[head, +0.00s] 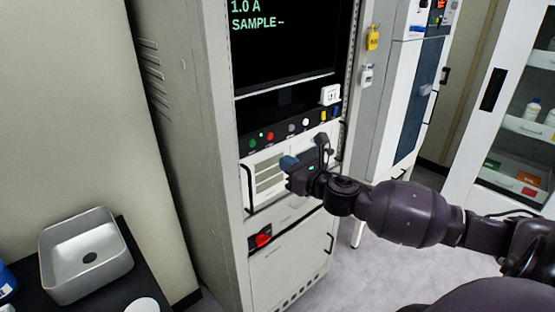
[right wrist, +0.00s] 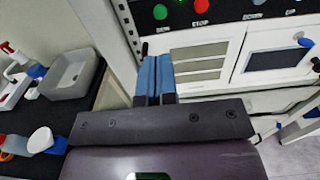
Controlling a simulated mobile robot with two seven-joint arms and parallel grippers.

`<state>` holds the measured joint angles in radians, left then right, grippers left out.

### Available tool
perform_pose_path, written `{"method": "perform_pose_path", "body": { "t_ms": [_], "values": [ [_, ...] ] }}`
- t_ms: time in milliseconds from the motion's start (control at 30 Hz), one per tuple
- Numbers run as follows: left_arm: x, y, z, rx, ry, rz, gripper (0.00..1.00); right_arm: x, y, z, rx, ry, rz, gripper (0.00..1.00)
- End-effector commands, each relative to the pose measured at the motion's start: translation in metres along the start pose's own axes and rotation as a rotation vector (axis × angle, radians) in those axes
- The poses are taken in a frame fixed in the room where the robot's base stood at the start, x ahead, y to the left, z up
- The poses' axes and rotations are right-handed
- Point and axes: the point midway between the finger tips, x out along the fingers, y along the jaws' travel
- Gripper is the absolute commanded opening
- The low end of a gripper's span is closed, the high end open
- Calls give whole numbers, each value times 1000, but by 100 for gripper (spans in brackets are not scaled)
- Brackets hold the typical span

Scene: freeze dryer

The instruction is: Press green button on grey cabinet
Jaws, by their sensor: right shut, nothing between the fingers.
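The grey cabinet (head: 200,150) stands in the middle of the head view. A black strip across its front carries a row of buttons. The green button (head: 252,143) is at the strip's left end, beside a red button (head: 270,137). In the right wrist view the green button (right wrist: 160,11) is at the top edge, just beyond the fingertips. My right gripper (head: 287,162) is shut and empty in front of the cabinet, below and to the right of the green button, apart from it. Its blue fingertips (right wrist: 155,75) are together. My left gripper is not in view.
A screen (head: 285,45) reading "SAMPLE" sits above the strip. A red switch (head: 261,238) and drawer handles lie below. A grey sink (head: 86,252) is at the lower left. A white glass-fronted cabinet (head: 480,125) stands at the right.

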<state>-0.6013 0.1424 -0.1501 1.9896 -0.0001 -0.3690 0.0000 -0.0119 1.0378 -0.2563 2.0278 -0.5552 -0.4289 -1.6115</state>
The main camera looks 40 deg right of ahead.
Motion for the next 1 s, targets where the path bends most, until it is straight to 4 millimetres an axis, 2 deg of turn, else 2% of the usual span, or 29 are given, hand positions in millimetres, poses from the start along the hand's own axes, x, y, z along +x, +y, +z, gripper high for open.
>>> {"method": "perform_pose_path", "body": {
  "t_ms": [233, 1000],
  "values": [
    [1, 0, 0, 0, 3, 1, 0, -14, 0, 0, 1, 0, 0, 0],
    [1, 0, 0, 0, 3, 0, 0, -14, 0, 0, 0, 0, 0, 0]
  ]
}}
